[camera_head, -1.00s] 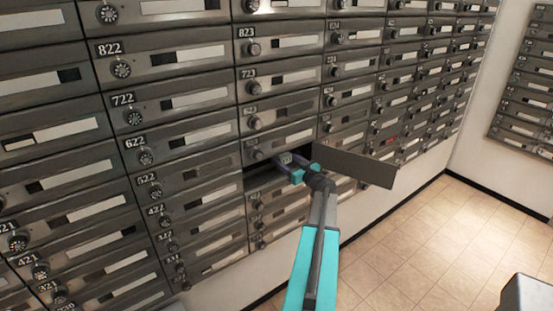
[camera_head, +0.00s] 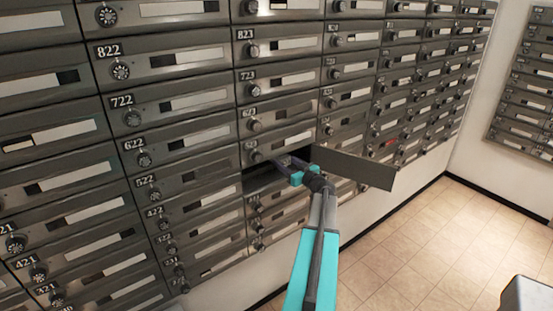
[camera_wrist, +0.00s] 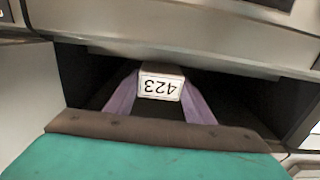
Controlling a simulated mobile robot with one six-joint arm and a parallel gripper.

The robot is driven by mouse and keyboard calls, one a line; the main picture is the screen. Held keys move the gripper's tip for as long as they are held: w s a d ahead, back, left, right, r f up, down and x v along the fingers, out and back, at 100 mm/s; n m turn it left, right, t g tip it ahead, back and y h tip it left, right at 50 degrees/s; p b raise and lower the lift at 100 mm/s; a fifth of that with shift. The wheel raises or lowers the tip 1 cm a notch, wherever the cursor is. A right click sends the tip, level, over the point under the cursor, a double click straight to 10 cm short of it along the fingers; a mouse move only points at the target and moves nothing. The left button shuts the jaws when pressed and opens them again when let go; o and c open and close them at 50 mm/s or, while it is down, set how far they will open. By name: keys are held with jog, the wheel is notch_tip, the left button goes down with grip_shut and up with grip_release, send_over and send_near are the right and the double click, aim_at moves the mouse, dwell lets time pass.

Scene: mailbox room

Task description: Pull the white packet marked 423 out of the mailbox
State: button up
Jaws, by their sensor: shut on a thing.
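The white packet (camera_wrist: 161,84) marked 423 shows in the wrist view, its label upside down, inside the open mailbox (camera_wrist: 75,75). My gripper (camera_wrist: 160,92) has its two purple fingers on either side of the packet and is shut on it. In the head view, my gripper (camera_head: 290,166) reaches into the dark opening of the mailbox (camera_head: 258,184). The open door (camera_head: 355,168) stands out to the right of the opening. The packet's rear is hidden in the dark box.
Rows of closed metal mailboxes (camera_head: 185,103) surround the opening. The open door juts out close beside my arm on the right. Another mailbox bank (camera_head: 525,105) hangs on the right wall.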

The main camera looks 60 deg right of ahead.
jog(key=shift+r+b, duration=0.25)
jog(key=shift+b, duration=0.5)
jog(key=shift+s, duration=0.15)
jog(key=shift+b+v, duration=1.05)
jog(key=shift+b, duration=0.1)
jog(key=b+v, duration=0.2)
jog(key=v, duration=0.1)
jog(key=shift+a+f+b, duration=0.1)
jog(key=shift+f+b, duration=0.1)
jog(key=shift+b, duration=0.1)
jog(key=b+v, duration=0.7)
jog(key=v, duration=0.2)
jog(key=shift+s+r, duration=0.25)
jog(key=shift+s, duration=0.1)
